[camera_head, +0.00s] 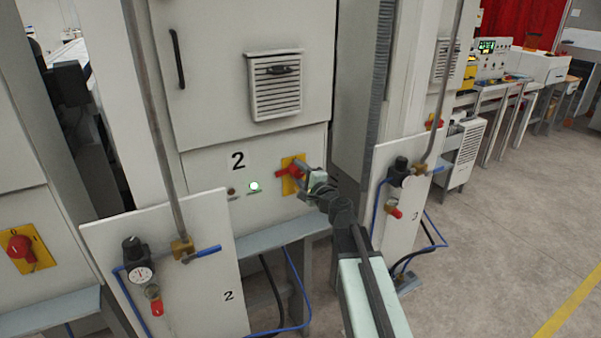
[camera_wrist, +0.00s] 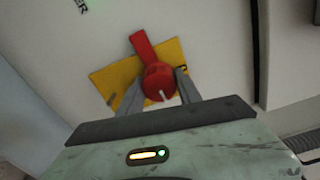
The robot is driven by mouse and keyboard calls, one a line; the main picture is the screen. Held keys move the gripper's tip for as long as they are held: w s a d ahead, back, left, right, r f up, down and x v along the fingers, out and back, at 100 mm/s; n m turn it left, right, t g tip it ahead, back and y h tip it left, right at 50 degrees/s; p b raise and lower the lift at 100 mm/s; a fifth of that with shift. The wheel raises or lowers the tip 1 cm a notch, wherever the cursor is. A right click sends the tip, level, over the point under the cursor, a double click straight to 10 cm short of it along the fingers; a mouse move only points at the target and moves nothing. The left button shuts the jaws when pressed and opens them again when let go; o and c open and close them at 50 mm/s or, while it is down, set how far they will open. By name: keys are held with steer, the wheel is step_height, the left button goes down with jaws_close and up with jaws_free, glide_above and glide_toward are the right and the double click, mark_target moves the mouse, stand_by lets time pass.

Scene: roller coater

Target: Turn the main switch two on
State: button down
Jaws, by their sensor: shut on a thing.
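Main switch two is a red rotary knob on a yellow plate (camera_head: 286,187), on the grey cabinet panel marked "2". In the wrist view the red knob (camera_wrist: 157,82) shows up close, its handle pointing up and slightly left on the tilted yellow plate (camera_wrist: 113,80). My gripper (camera_head: 304,172) reaches the switch from the right. In the wrist view my gripper's fingers (camera_wrist: 160,95) are on both sides of the knob's round body, shut on it. In the head view the gripper partly hides the knob. A green lamp (camera_head: 254,186) is lit left of the switch.
A dark reddish lamp (camera_head: 231,192) sits left of the green one. A white panel with a gauge (camera_head: 140,272) and blue hoses stands in front at lower left. Another red switch (camera_head: 20,247) is at far left. Open floor (camera_head: 480,260) lies to the right.

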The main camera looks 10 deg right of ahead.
steer(key=shift+m, duration=0.5)
steer(key=c, duration=0.8)
jaws_free()
